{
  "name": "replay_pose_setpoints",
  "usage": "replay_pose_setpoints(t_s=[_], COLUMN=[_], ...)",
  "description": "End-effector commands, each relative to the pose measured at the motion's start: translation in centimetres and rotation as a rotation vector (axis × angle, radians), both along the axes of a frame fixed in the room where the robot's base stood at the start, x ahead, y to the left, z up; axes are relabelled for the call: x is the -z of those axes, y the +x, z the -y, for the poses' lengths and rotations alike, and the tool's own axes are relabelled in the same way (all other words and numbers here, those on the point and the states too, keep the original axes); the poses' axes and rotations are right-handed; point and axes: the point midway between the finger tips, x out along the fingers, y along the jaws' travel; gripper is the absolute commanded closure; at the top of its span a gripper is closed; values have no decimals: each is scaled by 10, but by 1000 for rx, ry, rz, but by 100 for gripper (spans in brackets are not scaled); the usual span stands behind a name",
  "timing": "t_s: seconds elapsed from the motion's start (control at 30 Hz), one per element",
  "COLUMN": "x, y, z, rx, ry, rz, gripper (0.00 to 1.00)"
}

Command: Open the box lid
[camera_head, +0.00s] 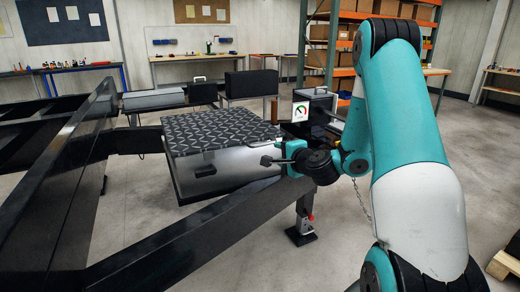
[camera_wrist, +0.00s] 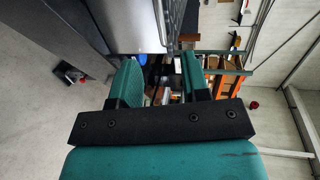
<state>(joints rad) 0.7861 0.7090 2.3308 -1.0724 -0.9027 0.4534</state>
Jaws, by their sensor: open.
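The box (camera_head: 235,167) is silver metal and sits on the black trailer frame. Its lid (camera_head: 215,131) is dark diamond plate, lies flat over the top and looks closed. A dark latch or handle (camera_head: 204,164) shows on the front face. My gripper (camera_head: 272,155) is just off the box's right front side, below the lid's level; whether it touches cannot be told. In the wrist view my gripper (camera_wrist: 160,80) has its two green fingers apart with nothing seen held between them. The box's silver face (camera_wrist: 130,25) shows beyond the fingertips, with the lid's edge (camera_wrist: 178,18) beside it.
Black trailer beams (camera_head: 190,235) run in front of and left of the box. A jack stand (camera_head: 303,220) stands below my gripper. A gauge sign (camera_head: 300,111) and dark cases (camera_head: 251,84) stand behind. Orange shelving (camera_head: 330,58) is at the back. Open floor lies at right.

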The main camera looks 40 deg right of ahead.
Motion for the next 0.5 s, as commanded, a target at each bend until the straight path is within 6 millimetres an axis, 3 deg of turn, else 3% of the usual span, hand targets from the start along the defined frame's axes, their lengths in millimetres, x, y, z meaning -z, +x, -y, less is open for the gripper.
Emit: replay_pose_setpoints(t_s=[0.17, 0.5], x=[3, 15], y=[7, 75], z=[14, 26], rx=[41, 34], ry=[13, 8], rz=[10, 9], gripper=[58, 58])
